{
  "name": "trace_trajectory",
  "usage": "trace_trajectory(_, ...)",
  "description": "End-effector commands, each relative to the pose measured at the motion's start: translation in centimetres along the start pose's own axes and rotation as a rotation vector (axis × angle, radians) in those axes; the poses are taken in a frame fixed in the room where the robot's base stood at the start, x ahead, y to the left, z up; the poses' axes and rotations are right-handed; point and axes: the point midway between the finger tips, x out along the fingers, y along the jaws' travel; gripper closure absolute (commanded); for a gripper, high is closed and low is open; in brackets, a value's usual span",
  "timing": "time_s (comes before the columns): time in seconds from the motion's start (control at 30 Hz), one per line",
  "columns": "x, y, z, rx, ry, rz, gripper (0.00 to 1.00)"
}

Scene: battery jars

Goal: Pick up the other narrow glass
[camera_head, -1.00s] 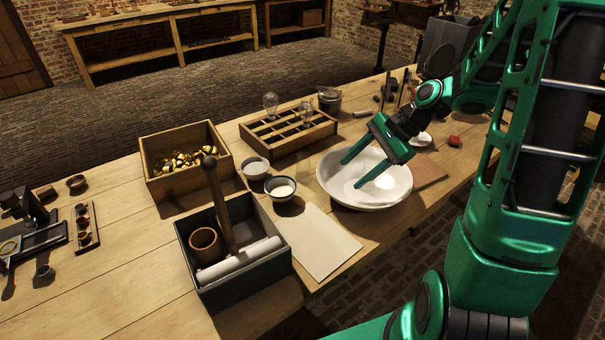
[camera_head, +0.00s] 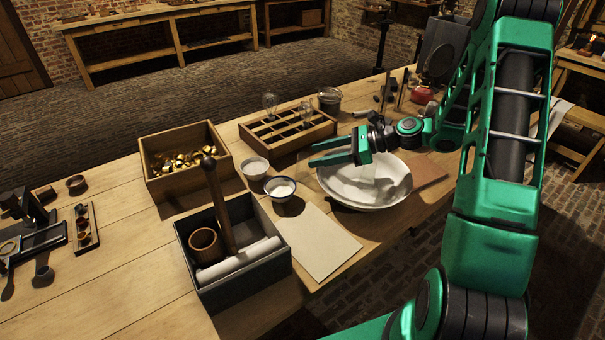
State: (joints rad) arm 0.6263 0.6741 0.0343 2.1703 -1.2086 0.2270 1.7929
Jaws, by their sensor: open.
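Two clear glass vessels stand upright in the slotted wooden rack at the back middle: one glass (camera_head: 270,103) on the left and one glass (camera_head: 306,112) on the right. They are small and see-through, so I cannot tell which is the narrow one. My gripper (camera_head: 313,154) is open and lies level over the back left rim of the white bowl, its fingers pointing left. It is in front of the rack and apart from both glasses. I see nothing between its fingers.
The slotted rack (camera_head: 250,140) has empty slots. A white bowl (camera_head: 350,202) lies below my gripper. Two small cups, one white-rimmed (camera_head: 255,167), one dark-rimmed (camera_head: 280,188), stand left of it. A box of brass pieces (camera_head: 160,188) and a dark caddy (camera_head: 235,289) are further left.

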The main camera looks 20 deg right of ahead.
Motion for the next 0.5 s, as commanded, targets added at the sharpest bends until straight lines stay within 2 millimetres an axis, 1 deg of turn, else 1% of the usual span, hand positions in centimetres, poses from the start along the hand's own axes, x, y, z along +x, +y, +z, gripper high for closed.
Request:
trace_trajectory(0.17, 1.1, 0.0, 0.0, -0.001, 0.000, 0.001, 0.48)
trace_trajectory(0.4, 4.3, 0.0, -0.1, -0.001, 0.001, 0.003, 0.48)
trace_trajectory(0.5, 5.4, 0.0, -0.1, -0.001, 0.001, 0.002, 0.48)
